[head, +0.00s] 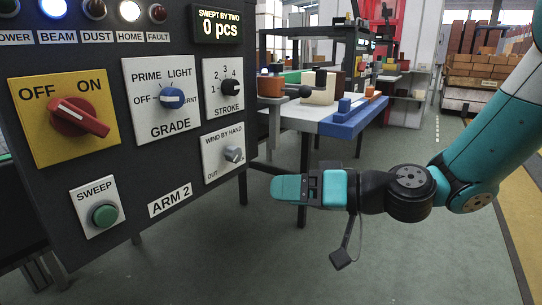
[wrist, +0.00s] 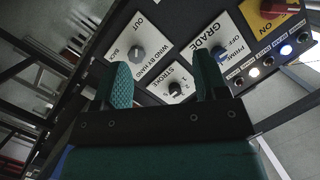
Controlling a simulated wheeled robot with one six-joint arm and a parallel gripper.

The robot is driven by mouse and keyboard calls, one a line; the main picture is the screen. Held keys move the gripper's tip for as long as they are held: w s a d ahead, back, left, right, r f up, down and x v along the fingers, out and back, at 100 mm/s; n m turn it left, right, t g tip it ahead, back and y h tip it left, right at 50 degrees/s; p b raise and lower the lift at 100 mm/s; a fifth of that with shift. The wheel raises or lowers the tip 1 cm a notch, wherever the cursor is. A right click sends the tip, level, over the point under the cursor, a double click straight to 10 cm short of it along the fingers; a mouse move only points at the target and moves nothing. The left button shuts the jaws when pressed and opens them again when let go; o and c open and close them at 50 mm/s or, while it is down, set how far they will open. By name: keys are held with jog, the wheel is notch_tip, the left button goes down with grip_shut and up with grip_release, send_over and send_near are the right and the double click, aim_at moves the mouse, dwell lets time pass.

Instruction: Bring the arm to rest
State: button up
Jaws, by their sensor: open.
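My gripper (head: 290,188) is stretched out to the left in the head view, in free air in front of and to the right of the control panel (head: 150,215). It is open and empty. In the wrist view its two teal fingers (wrist: 164,78) stand apart. Between and beyond them show the grey WIND BY HAND knob (wrist: 138,53) and the STROKE knob (wrist: 175,88). Neither finger visibly touches the panel. The red OFF/ON switch (head: 80,118) has its white mark on the OFF side. The blue GRADE knob (head: 172,98) has its mark toward OFF.
A green SWEEP button (head: 105,215) and an ARM 2 plate (head: 170,203) are low on the panel. The display (head: 220,24) reads 0 pcs. BEAM (head: 53,8) and HOME (head: 129,10) lamps are lit. A blue-edged table (head: 350,122) stands behind my gripper; the floor below is clear.

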jog(key=s+f+n+g+h, duration=0.25)
jog(key=s+g+h, duration=0.3)
jog(key=s, duration=0.65)
jog(key=s+d+m+g+h, duration=0.1)
jog(key=s+d+h, duration=0.4)
jog(key=s+d, duration=0.3)
notch_tip(320, 180, up, 36)
jog(key=p, duration=3.5)
jog(key=shift+a+f, duration=0.15)
jog(key=shift+f, duration=0.1)
jog(key=shift+w, duration=0.1)
